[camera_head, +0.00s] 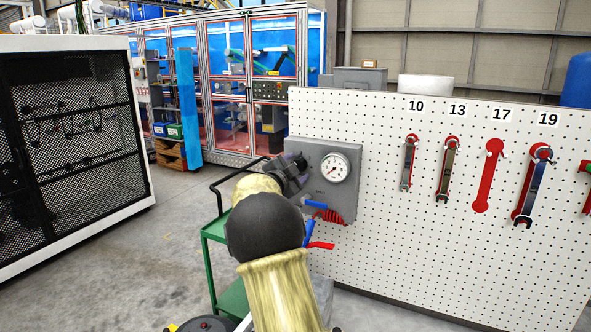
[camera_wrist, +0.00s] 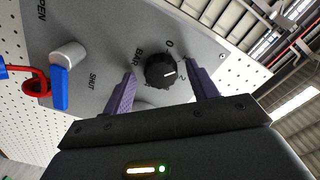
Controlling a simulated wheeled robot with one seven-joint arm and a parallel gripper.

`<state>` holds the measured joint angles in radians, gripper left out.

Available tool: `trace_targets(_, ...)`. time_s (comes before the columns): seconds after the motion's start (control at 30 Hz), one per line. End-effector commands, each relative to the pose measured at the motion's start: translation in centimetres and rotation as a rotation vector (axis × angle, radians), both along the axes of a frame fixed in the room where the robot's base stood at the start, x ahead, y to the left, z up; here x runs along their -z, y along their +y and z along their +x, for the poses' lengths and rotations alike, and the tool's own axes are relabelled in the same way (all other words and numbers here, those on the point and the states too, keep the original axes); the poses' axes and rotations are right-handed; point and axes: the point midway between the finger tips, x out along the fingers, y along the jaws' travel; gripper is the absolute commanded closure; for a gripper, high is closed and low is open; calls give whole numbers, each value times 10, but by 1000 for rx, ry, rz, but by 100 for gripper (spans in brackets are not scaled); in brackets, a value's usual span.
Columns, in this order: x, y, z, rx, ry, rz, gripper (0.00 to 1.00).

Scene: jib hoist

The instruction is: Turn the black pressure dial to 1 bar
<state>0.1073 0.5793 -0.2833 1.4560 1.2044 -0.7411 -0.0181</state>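The black pressure dial (camera_wrist: 161,72) sits on a grey panel (camera_wrist: 100,50) in the wrist view. Its white mark points right in the picture, towards the printed 2 and away from the 0. "BAR" is printed beside it. My gripper (camera_wrist: 161,90) is open, with its purple fingers on either side of the dial. The fingers look apart from the dial, and I cannot tell its depth between them. In the head view my gripper (camera_head: 293,165) is at the left part of the panel (camera_head: 349,204) and mostly hides the dial.
A round white gauge (camera_head: 335,168) is right of my gripper; its reading is too small to tell. A blue lever (camera_wrist: 60,88) lies by "SHUT", near a red hose (camera_wrist: 36,83). Wrenches hang on the white pegboard (camera_head: 400,250). A green cart (camera_head: 212,232) stands left of my arm.

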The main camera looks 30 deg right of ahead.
Motion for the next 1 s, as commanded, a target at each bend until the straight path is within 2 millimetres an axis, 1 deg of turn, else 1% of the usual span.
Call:
trace_targets(0.2, -1, 1, -1, 0, -1, -1, 42)
trace_targets(0.37, 0, 11, -6, -1, -2, -1, 42)
trace_targets(0.47, 1, 24, -14, -2, -2, 0, 42)
trace_targets(1.0, 1, 117, -68, -4, -2, 1, 42)
